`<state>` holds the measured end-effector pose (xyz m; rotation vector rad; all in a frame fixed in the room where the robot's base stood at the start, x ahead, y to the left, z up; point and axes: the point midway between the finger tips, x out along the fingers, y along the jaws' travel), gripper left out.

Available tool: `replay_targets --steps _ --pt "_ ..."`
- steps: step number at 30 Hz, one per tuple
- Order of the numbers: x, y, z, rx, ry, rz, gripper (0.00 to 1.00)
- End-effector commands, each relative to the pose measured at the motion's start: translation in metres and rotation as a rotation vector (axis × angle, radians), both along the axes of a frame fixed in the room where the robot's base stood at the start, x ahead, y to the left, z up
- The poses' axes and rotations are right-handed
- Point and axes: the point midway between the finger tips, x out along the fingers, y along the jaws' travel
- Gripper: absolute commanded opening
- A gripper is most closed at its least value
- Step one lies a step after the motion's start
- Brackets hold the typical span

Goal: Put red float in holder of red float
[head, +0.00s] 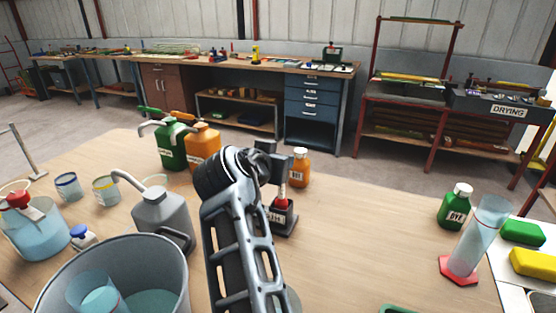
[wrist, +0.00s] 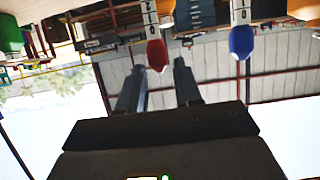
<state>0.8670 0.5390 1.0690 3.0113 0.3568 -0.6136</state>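The wrist view is upside down. In it my gripper (wrist: 160,75) is open, its two dark fingers apart with nothing clearly held. The red float (wrist: 157,55), a red bulb on a pale marked stem, lines up with the gap between the fingertips. I cannot tell whether it is between them or beyond. A similar blue float (wrist: 241,41) stands to its right in the picture. In the head view my gripper (head: 272,160) is above a small black labelled stand (head: 284,222) with a red part (head: 282,204). My arm covers the area left of the stand. I cannot identify the red float's holder for certain.
An orange bottle (head: 299,167) stands close behind the stand. Green (head: 172,147) and orange (head: 203,145) jugs, a grey can (head: 161,215) and a large bucket (head: 165,252) crowd the left. A glass cylinder (head: 480,235) and green bottle (head: 454,207) stand right. The table between is mostly clear.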

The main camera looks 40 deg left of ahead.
Motion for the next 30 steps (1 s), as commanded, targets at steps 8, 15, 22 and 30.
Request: replay_targets --steps 8,15,22,30 --pt "0.000 0.000 0.000 0.000 0.000 0.000 0.46" --pt "-0.006 -0.001 0.005 0.001 -0.001 0.001 0.46" --pt "-0.041 -0.009 0.020 0.002 -0.002 0.001 0.46" --pt "-0.087 -0.021 0.040 0.002 -0.002 0.001 0.46"
